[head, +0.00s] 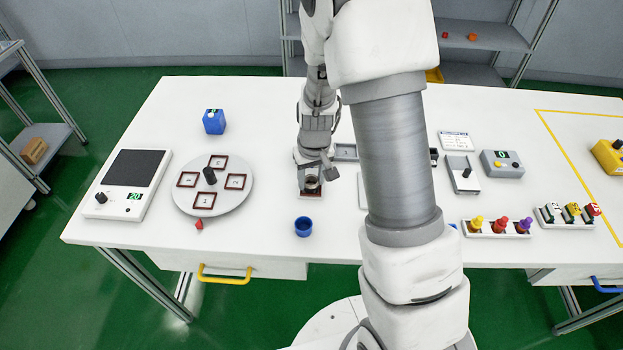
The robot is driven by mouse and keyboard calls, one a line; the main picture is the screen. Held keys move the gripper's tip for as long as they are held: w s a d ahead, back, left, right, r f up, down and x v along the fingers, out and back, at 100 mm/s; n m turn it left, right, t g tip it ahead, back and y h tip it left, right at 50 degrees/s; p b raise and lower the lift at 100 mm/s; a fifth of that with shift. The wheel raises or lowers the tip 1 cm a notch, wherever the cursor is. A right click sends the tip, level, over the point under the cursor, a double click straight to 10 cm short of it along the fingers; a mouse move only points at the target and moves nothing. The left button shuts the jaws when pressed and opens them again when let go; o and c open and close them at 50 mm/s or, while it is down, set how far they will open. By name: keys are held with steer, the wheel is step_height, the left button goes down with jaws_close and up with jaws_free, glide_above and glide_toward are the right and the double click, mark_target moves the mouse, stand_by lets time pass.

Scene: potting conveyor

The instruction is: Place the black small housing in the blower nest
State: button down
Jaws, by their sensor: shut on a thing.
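My gripper (314,177) is in the middle of the table, pointing down, left of my big arm link. It is shut on a small dark piece (311,183), which looks like the black small housing; the fingers partly cover it. Directly below is a small square nest with a dark red rim (311,195). I cannot tell whether the piece touches this nest or hangs just above it. No label shows that it is the blower nest.
A blue cup (303,227) stands close in front of the gripper. A round turntable (238,200) with several square nests is to the left, beside a scale (128,185). A blue box (214,121) stands behind. Racks of coloured pieces (496,232) are at right.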

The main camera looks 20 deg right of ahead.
mark_target(314, 194)
steer(key=shift+s+f, duration=0.3)
steer(key=shift+f, duration=0.25)
steer(key=shift+c, duration=1.4)
jaws_free()
steer(key=shift+r, duration=0.45)
step_height(314, 194, up, 17)
steer(key=s+p, duration=0.2)
steer(key=s+r+t, duration=0.2)
steer(key=s+r, duration=0.4)
steer(key=s, duration=0.2)
steer(key=s+r+m+t, duration=0.1)
steer(key=s+r+t, duration=0.1)
steer(key=s+r, duration=0.4)
steer(key=s, duration=0.3)
steer(key=shift+s+r, duration=0.15)
steer(key=shift+s, duration=0.15)
